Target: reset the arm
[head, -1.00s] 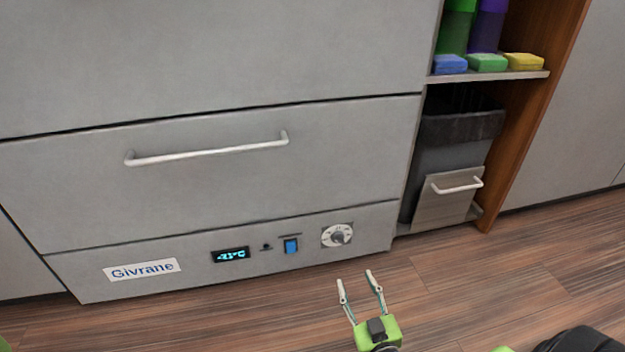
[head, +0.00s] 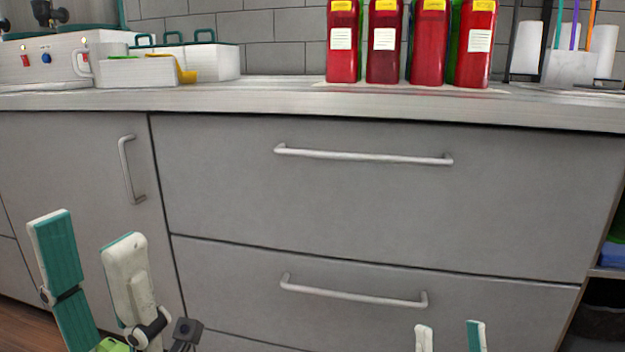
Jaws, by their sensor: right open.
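My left gripper (head: 86,228) is at the lower left of the head view, close to the camera. Its two fingers, with teal pads and pale shells, point up and stand apart with nothing between them. My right gripper (head: 450,332) shows only its two fingertips at the bottom edge, right of the middle. They are apart, with nothing between them; the rest is below the frame. Both grippers appear in front of the grey drawer cabinet (head: 380,205), below the counter top. I see no contact with it.
The counter (head: 300,100) carries several red bottles (head: 430,45), a white container (head: 210,62) with a yellow scoop, and a white machine (head: 40,60) with knobs. Drawer handles (head: 365,155) and a vertical door handle (head: 130,170) stick out. Open shelving (head: 608,272) is at the right edge.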

